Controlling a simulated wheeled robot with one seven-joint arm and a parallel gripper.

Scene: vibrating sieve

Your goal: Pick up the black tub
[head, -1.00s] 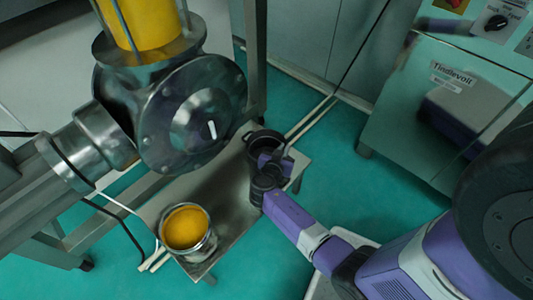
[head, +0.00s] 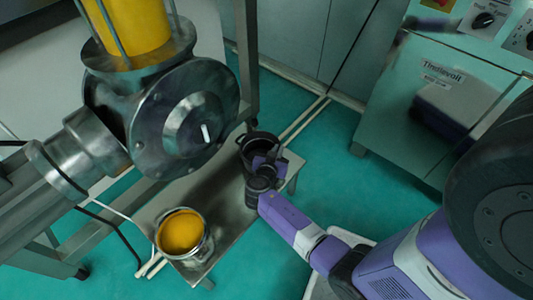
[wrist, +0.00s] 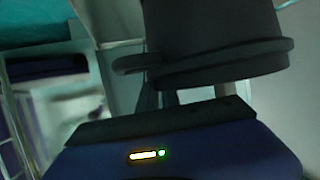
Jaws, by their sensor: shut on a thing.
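The black tub (head: 257,146) is at the back right end of a small low table, just beyond my gripper (head: 266,163) in the head view. My gripper is shut on the tub's near side. In the wrist view the tub (wrist: 215,40) fills the upper middle, with its rim and a side lug (wrist: 135,63) close in front of the gripper body. The fingertips are mostly hidden behind the rim. I cannot tell whether the tub's base touches the table.
A metal pot of yellow material (head: 182,234) stands at the near left of the low table (head: 222,225). The large metal sieve machine (head: 185,120) looms over the table's left side. A pale green cabinet (head: 425,120) stands at the right. Green floor between is clear.

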